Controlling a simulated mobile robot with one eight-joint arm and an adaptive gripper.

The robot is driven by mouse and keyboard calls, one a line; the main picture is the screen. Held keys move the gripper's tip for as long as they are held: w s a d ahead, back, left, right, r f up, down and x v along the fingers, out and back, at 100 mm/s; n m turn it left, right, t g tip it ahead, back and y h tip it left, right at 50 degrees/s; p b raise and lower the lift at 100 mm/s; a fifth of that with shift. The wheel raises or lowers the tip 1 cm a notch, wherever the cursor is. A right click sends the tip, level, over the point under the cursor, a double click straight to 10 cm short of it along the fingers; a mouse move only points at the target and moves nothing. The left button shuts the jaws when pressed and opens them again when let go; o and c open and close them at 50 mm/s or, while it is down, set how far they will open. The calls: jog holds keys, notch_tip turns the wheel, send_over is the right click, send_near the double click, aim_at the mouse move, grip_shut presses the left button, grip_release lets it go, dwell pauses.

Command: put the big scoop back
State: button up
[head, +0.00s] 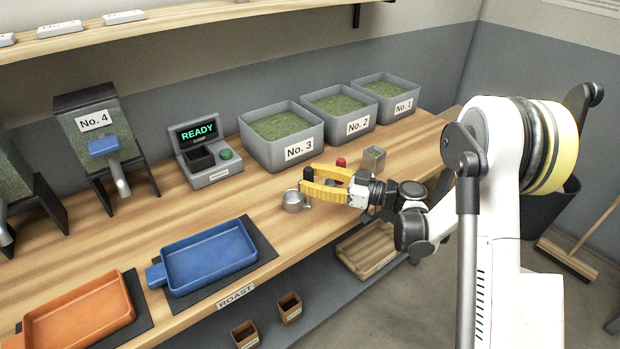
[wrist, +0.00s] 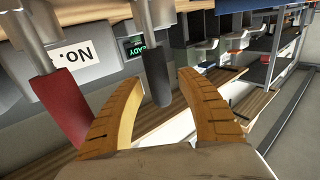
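My gripper (head: 308,178) has yellow-orange fingers and reaches left over the counter. The fingers are apart, with a dark upright handle (head: 307,174) at the fingertips. In the wrist view the dark handle (wrist: 156,82) on a metal rod is between or just beyond the tips, with a gap to each finger. A red handle (wrist: 58,105) on another rod is left of it; its red top (head: 340,162) shows behind my gripper in the head view. A round metal cup (head: 293,201) sits below the dark handle. I cannot tell for certain which handle is the big scoop's.
A square metal container (head: 374,159) stands behind my gripper. Bins No. 3 (head: 298,152), No. 2 (head: 357,126) and No. 1 (head: 403,107) line the wall. The scale (head: 211,175) reads READY. Blue (head: 208,262) and orange (head: 78,318) trays lie at front left.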

jog(key=shift+r, duration=0.1)
jog(key=shift+s+d, duration=0.1)
jog(key=shift+d, duration=0.2)
jog(key=p+v, duration=0.3)
jog(key=v, duration=0.8)
jog(key=s+a+r+m+g+h, duration=0.1)
jog(key=s+a+r+m+h, duration=0.2)
jog(key=s+r+m+h, duration=0.45)
jog(key=s+d+m+h, duration=0.3)
jog(key=s+d+h, duration=0.1)
jog(key=s, duration=0.4)
jog(key=s+d+m+t+h, duration=0.1)
jog(key=s+d+m+h, duration=0.2)
jog(key=s, duration=0.5)
jog(key=shift+s+d+r+h, duration=0.25)
jog(key=shift+d+h, duration=0.3)
jog(key=shift+h, duration=0.5)
